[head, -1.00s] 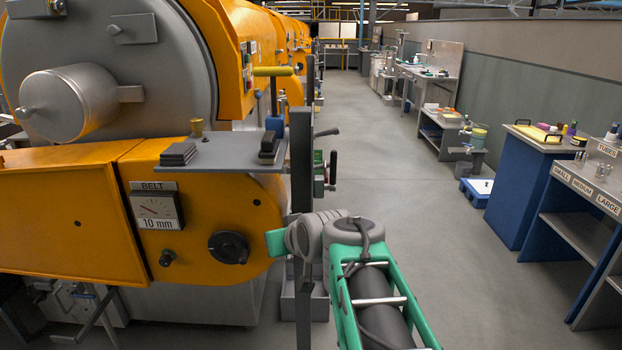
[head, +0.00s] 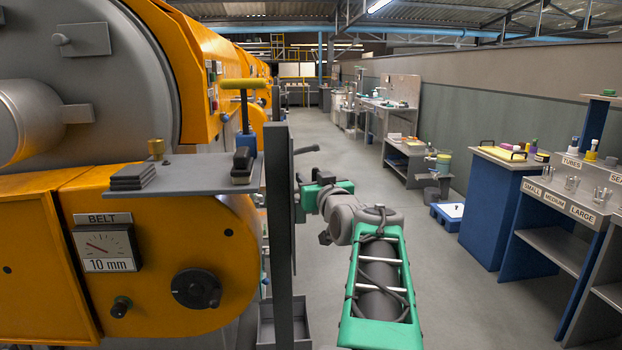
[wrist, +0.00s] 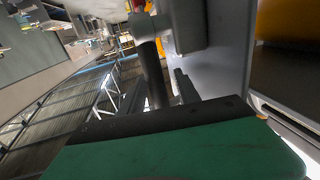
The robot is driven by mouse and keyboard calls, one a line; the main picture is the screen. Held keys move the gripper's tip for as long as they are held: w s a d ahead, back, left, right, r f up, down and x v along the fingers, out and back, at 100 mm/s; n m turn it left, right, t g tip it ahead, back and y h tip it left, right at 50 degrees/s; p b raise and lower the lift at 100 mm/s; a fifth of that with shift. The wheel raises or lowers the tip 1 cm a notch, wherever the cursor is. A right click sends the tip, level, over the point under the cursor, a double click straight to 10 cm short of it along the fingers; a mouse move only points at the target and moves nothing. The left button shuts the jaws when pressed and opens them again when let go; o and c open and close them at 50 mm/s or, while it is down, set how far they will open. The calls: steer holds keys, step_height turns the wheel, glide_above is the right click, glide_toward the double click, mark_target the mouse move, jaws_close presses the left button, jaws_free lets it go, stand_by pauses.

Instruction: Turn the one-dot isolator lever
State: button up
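A dark grey upright post (head: 278,200) stands at the end of the orange machine. A dark lever handle (head: 306,150) sticks out to its right. A second dark handle (head: 325,178) shows just below, beside the green end of my gripper (head: 312,194). I cannot make out any dots, so I cannot tell which lever is the one-dot one. In the wrist view, a dark rod (wrist: 154,75) runs from a grey housing (wrist: 186,25) toward the green, black-edged finger (wrist: 180,145). Contact is unclear.
The orange machine (head: 190,240) with a belt gauge (head: 106,249) fills the left. A grey shelf (head: 190,178) juts out by the post. A grey tray (head: 284,325) sits low at the post. The aisle floor (head: 440,260) is clear; benches line the right.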

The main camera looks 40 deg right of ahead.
steer(key=shift+c, duration=0.5)
jaws_close()
stand_by(0.9)
